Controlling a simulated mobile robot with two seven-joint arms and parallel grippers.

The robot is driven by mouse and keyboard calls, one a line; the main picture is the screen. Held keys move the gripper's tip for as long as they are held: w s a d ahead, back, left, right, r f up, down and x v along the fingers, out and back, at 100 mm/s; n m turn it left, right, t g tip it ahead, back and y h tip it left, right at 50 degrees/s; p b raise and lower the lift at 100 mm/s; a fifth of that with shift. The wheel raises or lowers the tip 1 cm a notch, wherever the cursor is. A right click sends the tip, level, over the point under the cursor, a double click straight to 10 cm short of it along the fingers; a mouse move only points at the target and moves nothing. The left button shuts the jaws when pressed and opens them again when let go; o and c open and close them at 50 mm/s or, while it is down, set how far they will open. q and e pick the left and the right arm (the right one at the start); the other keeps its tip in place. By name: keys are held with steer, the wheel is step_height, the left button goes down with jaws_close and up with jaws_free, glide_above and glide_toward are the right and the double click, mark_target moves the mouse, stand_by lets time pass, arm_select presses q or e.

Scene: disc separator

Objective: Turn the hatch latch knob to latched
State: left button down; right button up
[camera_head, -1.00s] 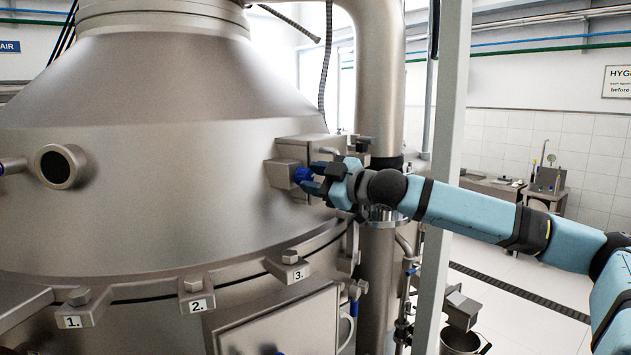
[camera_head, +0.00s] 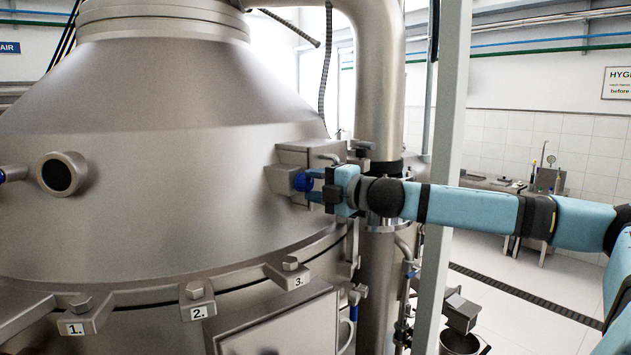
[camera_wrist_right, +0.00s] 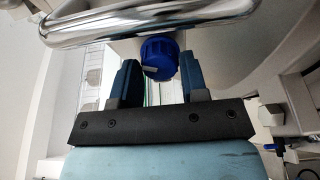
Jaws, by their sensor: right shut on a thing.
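The blue latch knob (camera_head: 302,182) sits on the front of a grey metal box (camera_head: 283,178) on the side of the large steel vessel. In the right wrist view the ribbed knob (camera_wrist_right: 160,55) carries a pale pointer mark toward its lower left. My right gripper (camera_head: 312,184) reaches it from the right and is shut on it, one finger on each side. The right wrist view shows the gripper (camera_wrist_right: 157,76) with its dark blue fingers flanking the knob. My left gripper is not in view.
A bent metal handle (camera_wrist_right: 150,30) crosses close above the knob in the wrist view. A thick vertical pipe (camera_head: 378,110) and a grey post (camera_head: 452,120) stand close by my right arm. Numbered clamps, such as clamp 3 (camera_head: 290,270), line the vessel's lower rim.

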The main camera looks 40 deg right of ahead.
steer(key=n+p, duration=0.1)
steer(key=n, duration=0.3)
steer(key=shift+p, duration=0.3)
steer(key=shift+n, duration=0.4)
steer(key=o, duration=0.8)
steer(key=shift+o, duration=0.6)
